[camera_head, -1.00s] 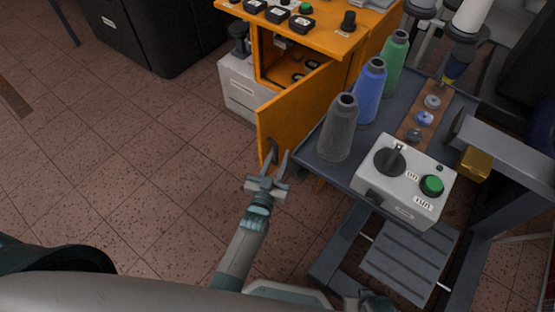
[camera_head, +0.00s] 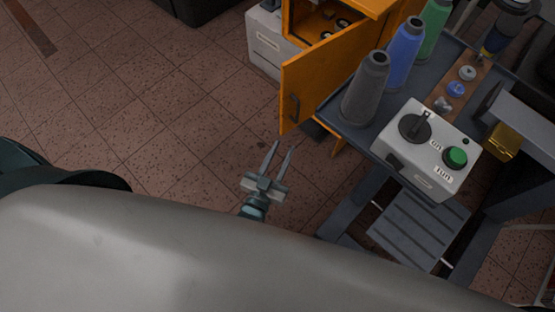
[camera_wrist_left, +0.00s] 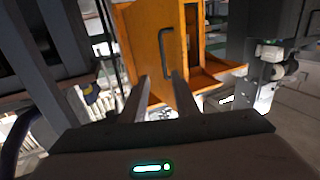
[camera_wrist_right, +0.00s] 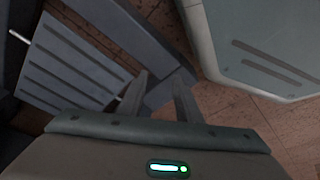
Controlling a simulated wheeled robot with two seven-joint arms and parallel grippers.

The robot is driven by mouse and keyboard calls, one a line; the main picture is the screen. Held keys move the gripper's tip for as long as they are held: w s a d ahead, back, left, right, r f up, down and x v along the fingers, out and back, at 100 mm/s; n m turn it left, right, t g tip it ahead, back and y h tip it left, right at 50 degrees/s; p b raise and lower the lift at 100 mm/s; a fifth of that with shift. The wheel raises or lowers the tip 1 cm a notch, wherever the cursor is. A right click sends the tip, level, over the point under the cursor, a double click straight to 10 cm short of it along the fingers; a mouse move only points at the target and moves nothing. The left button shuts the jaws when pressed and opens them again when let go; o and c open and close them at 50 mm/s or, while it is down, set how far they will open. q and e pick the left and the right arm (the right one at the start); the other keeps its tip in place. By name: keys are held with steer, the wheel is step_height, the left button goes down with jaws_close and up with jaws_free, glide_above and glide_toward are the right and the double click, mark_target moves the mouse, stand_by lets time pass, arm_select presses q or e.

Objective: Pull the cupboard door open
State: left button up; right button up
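The orange cupboard door (camera_head: 312,83) stands swung open from the orange cupboard (camera_head: 345,14), whose inside shows behind it. Its dark handle (camera_head: 294,108) is near the door's free edge; in the left wrist view the handle (camera_wrist_left: 166,53) shows ahead of the fingers. My left gripper (camera_head: 280,150) is open and empty, apart from the handle, on the near side of the door. My right gripper (camera_wrist_right: 160,85) is open, with nothing between its fingers, in the right wrist view; it is not seen in the head view.
A dark table right of the door carries grey (camera_head: 366,90), blue (camera_head: 404,53) and green (camera_head: 435,28) thread cones and a control box (camera_head: 430,148). A grey drawer unit (camera_head: 268,42) stands left of the cupboard. The tiled floor left of the door is clear.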

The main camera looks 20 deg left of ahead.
arm_select(q)
steer(key=s, duration=0.3)
steer(key=shift+a, duration=0.15)
arm_select(e)
steer(key=shift+s+r, duration=0.2)
steer(key=shift+s, duration=0.2)
steer(key=shift+w, duration=0.1)
